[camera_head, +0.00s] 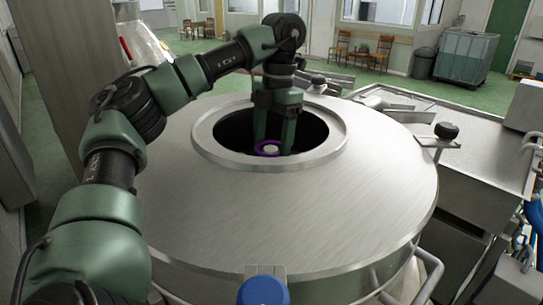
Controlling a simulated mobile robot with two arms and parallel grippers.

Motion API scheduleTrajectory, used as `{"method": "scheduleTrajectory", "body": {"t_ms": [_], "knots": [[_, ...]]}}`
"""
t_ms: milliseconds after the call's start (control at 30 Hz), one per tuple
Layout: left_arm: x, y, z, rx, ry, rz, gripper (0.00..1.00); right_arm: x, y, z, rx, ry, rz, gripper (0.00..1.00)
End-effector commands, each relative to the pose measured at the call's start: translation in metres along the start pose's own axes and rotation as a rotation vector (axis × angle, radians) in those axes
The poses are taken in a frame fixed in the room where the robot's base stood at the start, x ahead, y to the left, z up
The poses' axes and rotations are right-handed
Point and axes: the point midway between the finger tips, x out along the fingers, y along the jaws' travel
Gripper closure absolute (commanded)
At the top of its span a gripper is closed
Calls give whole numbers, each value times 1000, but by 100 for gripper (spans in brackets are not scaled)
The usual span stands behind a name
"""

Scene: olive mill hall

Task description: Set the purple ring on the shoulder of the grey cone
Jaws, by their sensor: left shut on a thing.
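My left gripper (273,147) reaches down through the round opening of a steel tank, its fingers pointing down. It is shut on the purple ring (258,147), which shows as a thin band low in the opening. A small pale grey round top (271,149), likely that of the grey cone, shows inside the ring's outline. The cone's lower part and its shoulder are hidden in the dark of the opening. I cannot tell whether the ring touches the cone. My right gripper is not in view.
The steel tank (300,210) has a raised rim (215,158) around the opening, close around my left gripper. A black-knobbed clamp (446,131) stands at its right edge. A blue knob (264,291) is at the front. Steel equipment (480,150) stands to the right.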

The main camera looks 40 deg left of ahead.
Motion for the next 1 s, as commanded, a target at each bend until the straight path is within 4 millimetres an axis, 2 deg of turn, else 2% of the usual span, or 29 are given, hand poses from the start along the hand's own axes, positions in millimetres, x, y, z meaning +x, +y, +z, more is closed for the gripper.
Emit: {"method": "scheduleTrajectory", "body": {"t_ms": [333,767,800,867,1000], "knots": [[36,0,4,-1,3,-1,88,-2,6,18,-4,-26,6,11],[42,1,5,-2,0,0,88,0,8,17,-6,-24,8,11],[43,1,5,-2,1,0,30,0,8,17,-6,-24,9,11],[42,1,5,-2,0,0,13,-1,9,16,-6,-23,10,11],[42,1,5,-2,0,0,11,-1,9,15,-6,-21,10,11]]}}
